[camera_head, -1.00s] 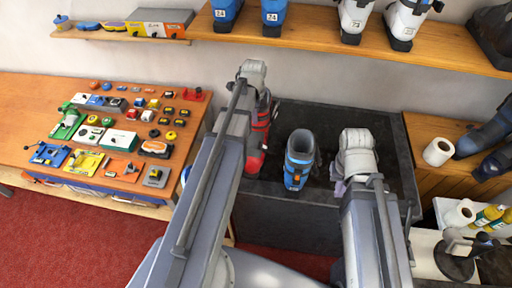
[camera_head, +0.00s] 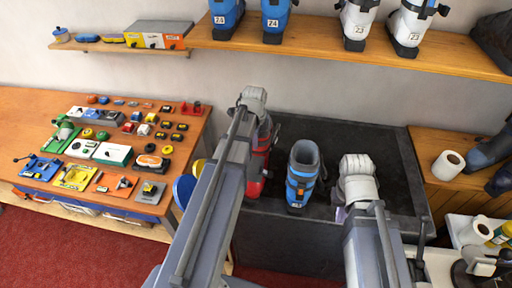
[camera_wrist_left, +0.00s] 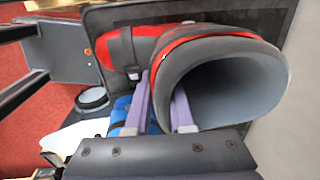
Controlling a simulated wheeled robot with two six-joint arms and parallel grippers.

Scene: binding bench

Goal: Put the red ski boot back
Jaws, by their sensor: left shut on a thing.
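The red ski boot (camera_head: 256,172) shows in the head view partly hidden behind my left arm, at the left side of the dark bench top. In the left wrist view the red boot (camera_wrist_left: 205,45) lies large across the picture, its wide grey opening facing right. My left gripper (camera_wrist_left: 163,84) has one purple finger outside the cuff and one at its rim, shut on the boot; the left hand (camera_head: 254,100) shows in the head view. My right gripper (camera_head: 341,212) is over the bench's right part, empty as far as I see; its jaw opening is unclear.
A blue boot (camera_head: 302,176) stands on the dark bench (camera_head: 345,130) between my arms. Blue and white boots stand on the wooden wall shelf (camera_head: 325,32). An orange table (camera_head: 25,115) with many small parts is at left.

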